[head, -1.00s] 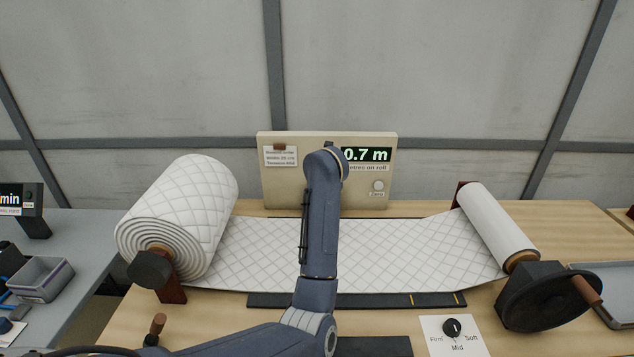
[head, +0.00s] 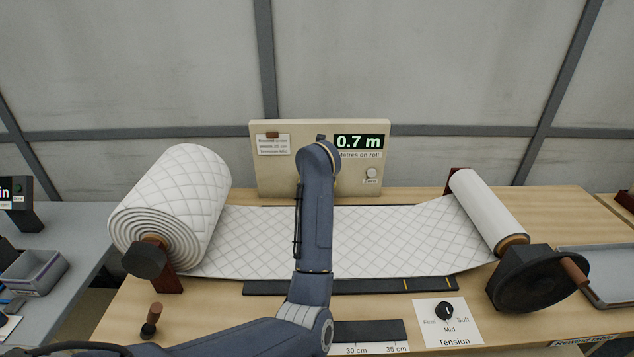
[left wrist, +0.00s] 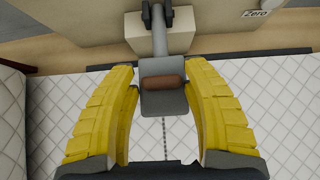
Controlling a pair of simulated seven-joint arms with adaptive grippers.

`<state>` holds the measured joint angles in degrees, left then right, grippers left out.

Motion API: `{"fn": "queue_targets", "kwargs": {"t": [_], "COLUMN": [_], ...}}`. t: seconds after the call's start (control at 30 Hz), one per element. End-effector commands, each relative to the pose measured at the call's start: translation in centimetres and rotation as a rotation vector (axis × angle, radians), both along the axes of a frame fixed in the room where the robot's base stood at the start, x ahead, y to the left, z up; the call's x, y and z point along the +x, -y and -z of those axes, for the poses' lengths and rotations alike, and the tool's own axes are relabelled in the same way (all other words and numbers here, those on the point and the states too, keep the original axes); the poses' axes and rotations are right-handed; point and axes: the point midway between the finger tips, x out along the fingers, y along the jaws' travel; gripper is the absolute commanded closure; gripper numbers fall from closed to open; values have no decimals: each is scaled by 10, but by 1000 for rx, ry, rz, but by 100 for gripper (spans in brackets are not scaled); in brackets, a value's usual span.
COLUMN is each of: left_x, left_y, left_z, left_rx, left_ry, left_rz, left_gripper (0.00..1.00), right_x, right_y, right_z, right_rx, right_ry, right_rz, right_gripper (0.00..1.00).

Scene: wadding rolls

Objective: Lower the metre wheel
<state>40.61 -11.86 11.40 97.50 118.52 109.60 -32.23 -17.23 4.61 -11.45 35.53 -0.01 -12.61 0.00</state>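The metre wheel's grey arm (left wrist: 178,42) comes out of a pale block on the counter box in the left wrist view. It ends in a grey plate with a brown cylindrical grip (left wrist: 164,82). The wheel itself cannot be made out. My left gripper (left wrist: 163,75) has its two yellow fingers spread on either side of the plate and grip, above the white quilted wadding (left wrist: 60,110). Contact with the plate cannot be told. In the head view my left arm hides the gripper and the wheel. My right gripper is not in view.
The counter box (head: 275,175) reads 0.7 m. A thick wadding roll (head: 180,205) is at left and a thin roll (head: 490,210) at right, with a dark crank wheel (head: 535,280). A tension dial (head: 445,312) and a ruler strip (head: 370,332) lie in front.

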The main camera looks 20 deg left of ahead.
Motion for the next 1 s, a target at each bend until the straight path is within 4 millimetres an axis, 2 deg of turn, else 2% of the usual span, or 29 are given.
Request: {"fn": "queue_targets", "kwargs": {"t": [0.03,0.1,0.37,0.8,1.0], "left_x": [-1,-1,-1,-35,-46], "left_y": [2,2,2,16,20], "left_z": [6,5,1,-37,-48], "left_rx": [-5,-4,-1,-3,-3], "left_ry": [-11,-9,-4,-3,-4], "left_rz": [4,3,4,2,3], "left_gripper": [43,38,38,38,38], "right_x": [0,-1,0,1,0], "right_y": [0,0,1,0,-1], "right_z": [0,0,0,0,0], "right_rx": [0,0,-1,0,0], "right_ry": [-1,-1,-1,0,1], "right_rz": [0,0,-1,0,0], "right_gripper": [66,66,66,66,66]}}
